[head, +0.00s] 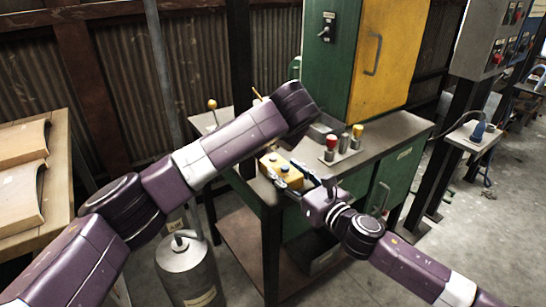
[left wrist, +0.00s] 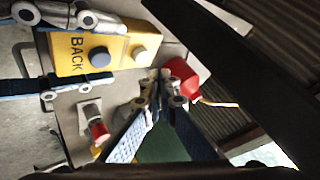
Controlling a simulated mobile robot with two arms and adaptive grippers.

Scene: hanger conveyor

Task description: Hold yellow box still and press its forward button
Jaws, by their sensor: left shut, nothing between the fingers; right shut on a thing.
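The yellow box (head: 268,163) sits on the green workbench in the head view, partly behind my right gripper's fingers. In the left wrist view the yellow box (left wrist: 119,42) shows the word BACK, a blue-grey button (left wrist: 99,57) and a paler button (left wrist: 140,53). No other label is readable. My right gripper (head: 284,175) has one finger on each side of the box and is shut on it. My left gripper (left wrist: 158,82) is shut and empty, its fingertips to the right of and below the box in the left wrist view. In the head view its fingers are hidden behind my left arm.
A red-knobbed lever (head: 331,142) and a yellow-knobbed lever (head: 358,131) stand on the bench, right of the box. A red object (left wrist: 183,79) appears beside my left fingertips. A green and yellow cabinet (head: 385,60) rises behind. A metal canister (head: 184,255) stands on the floor.

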